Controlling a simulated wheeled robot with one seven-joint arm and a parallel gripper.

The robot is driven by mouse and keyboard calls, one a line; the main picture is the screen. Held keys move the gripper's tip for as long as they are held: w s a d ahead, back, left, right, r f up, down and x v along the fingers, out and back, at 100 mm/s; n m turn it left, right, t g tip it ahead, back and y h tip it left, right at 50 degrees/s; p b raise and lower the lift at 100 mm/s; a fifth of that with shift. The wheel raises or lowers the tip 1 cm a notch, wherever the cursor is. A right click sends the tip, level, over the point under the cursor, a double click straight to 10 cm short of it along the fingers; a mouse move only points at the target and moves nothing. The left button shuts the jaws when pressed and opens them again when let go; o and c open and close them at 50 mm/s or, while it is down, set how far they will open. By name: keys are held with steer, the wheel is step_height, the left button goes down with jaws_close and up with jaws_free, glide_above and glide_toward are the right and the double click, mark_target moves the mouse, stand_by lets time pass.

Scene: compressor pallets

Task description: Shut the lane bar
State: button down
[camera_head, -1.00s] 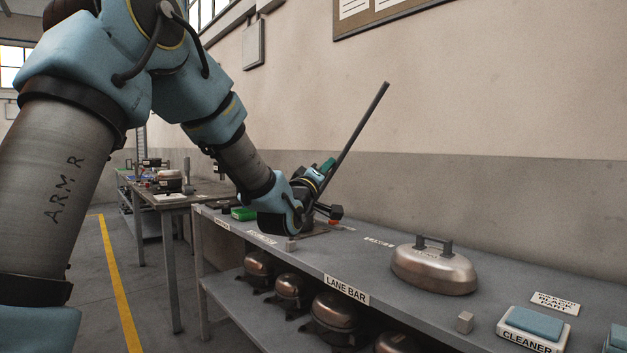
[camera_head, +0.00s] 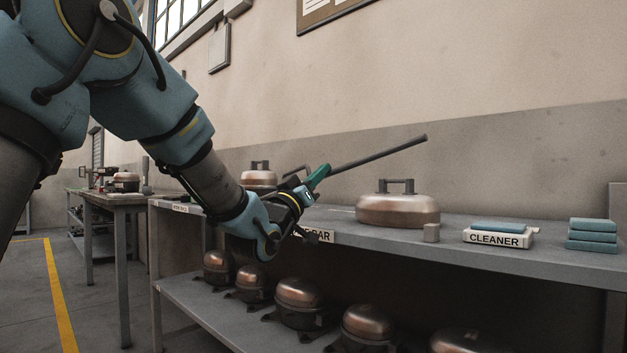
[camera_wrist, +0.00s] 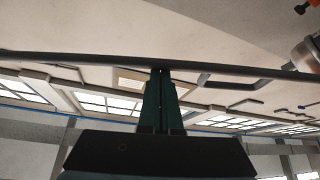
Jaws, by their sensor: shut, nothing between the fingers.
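The lane bar (camera_head: 385,153) is a long dark rod. It slopes up to the right above the shelf in the head view, raised at a shallow angle. In the wrist view the bar (camera_wrist: 90,60) runs across the whole picture just beyond my fingertips. My gripper (camera_head: 324,171) has green fingers and is at the lower left part of the visible bar. In the wrist view my gripper (camera_wrist: 160,72) is shut, with its tips at the bar; I cannot tell whether they touch it. The bar's pivot end is hidden behind my gripper and wrist.
The LANE BAR label (camera_head: 318,236) is partly covered by my wrist. Several compressors stand below. The wall is close behind.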

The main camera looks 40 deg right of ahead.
step_height(320, 180, down, 9)
steer(key=s+m+g+b, duration=0.1)
steer(key=m+g+b, duration=0.1)
steer(key=b, duration=0.5)
steer(key=shift+d+r+m+h, duration=0.2)
steer(key=shift+m+h, duration=0.1)
steer(key=shift+m, duration=0.2)
steer(key=shift+s+f, duration=0.1)
